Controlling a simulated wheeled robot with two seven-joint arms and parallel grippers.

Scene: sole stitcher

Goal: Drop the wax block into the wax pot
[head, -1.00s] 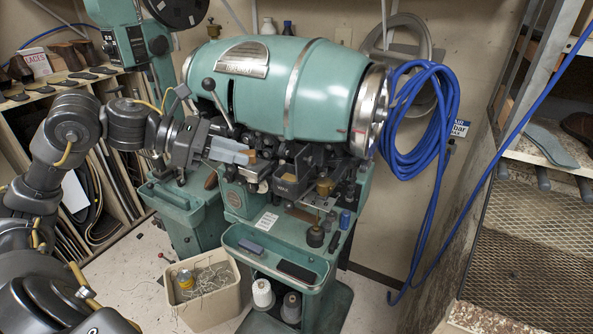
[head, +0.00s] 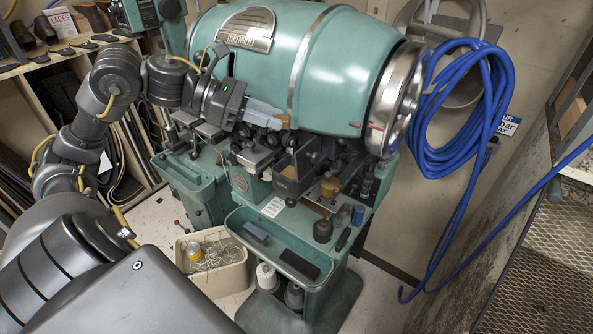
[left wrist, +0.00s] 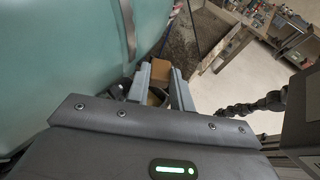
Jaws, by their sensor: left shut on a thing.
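My left gripper (head: 276,114) reaches in from the left in front of the green machine barrel. It is shut on the wax block, a small brown-amber block. The block (left wrist: 160,69) shows between the two grey fingertips in the left wrist view; in the head view it is small and hard to make out. The wax pot appears to be the dark square box (head: 286,183) with pale lettering on its front, mounted on the machine. It is below the gripper, apart from it. In the left wrist view a dark open container lies beyond the fingers. My right gripper is not seen.
The green machine barrel (head: 335,70) is close behind the gripper. A brass pot (head: 330,185) and a dark weight (head: 322,230) stand right of the box. A green tray (head: 262,258) is below. A blue hose (head: 450,110) hangs at the right.

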